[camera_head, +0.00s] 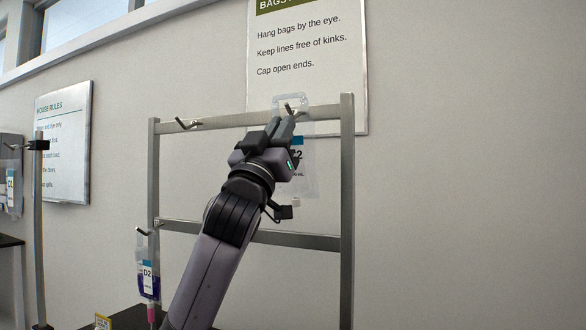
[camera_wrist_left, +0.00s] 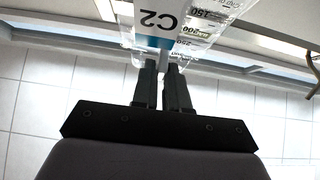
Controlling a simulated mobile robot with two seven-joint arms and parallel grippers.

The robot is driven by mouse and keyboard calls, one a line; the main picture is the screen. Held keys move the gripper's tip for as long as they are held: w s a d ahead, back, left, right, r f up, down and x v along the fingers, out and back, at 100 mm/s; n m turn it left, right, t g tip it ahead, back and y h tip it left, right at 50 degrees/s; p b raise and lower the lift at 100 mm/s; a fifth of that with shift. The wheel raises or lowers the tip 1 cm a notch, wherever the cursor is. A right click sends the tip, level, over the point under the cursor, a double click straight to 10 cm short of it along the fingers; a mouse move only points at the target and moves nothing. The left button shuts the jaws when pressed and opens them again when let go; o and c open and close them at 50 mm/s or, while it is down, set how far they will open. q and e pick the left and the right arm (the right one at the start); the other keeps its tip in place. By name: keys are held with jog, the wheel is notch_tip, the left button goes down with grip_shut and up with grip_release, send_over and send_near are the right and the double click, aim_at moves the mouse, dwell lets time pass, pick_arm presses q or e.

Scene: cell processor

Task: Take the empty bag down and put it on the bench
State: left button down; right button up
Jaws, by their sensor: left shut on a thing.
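The clear, flat bag (camera_head: 310,180) with a blue and white label ending in "2" is at the upper right hook (camera_head: 291,111) of a metal rack. It looks empty. In the left wrist view the bag (camera_wrist_left: 205,22) shows its "C2" label upside down. My left gripper (camera_head: 284,126) is shut on the bag, and its fingers (camera_wrist_left: 161,68) meet the bag near the label in the wrist view. The bag's top eye is around the hook tip or just in front of it; I cannot tell which. My right gripper is not in view.
The metal rack (camera_head: 348,220) has an empty upper left hook (camera_head: 187,124). A D2 bag with purple fluid (camera_head: 148,284) hangs low at left. Another bag (camera_head: 11,190) hangs at far left. A dark surface (camera_head: 125,318) shows below. Signs are on the wall behind.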

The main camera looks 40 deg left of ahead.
pick_arm(q)
jog(key=shift+s+d+r, duration=0.1)
jog(key=shift+s+d, duration=0.1)
jog(key=shift+s, duration=0.45)
jog(key=shift+s+d+r, duration=0.1)
jog(key=shift+s+d, duration=0.05)
jog(key=shift+s, duration=0.45)
jog(key=shift+s+d+r, duration=0.1)
jog(key=shift+s+d, duration=0.2)
jog(key=shift+s, duration=0.6)
jog(key=shift+s+d+f, duration=0.1)
jog(key=shift+s+d, duration=0.2)
jog(key=shift+s, duration=0.65)
jog(key=shift+s+d+r, duration=0.1)
jog(key=shift+s+d, duration=0.2)
jog(key=shift+s, duration=0.6)
jog(key=shift+w, duration=0.15)
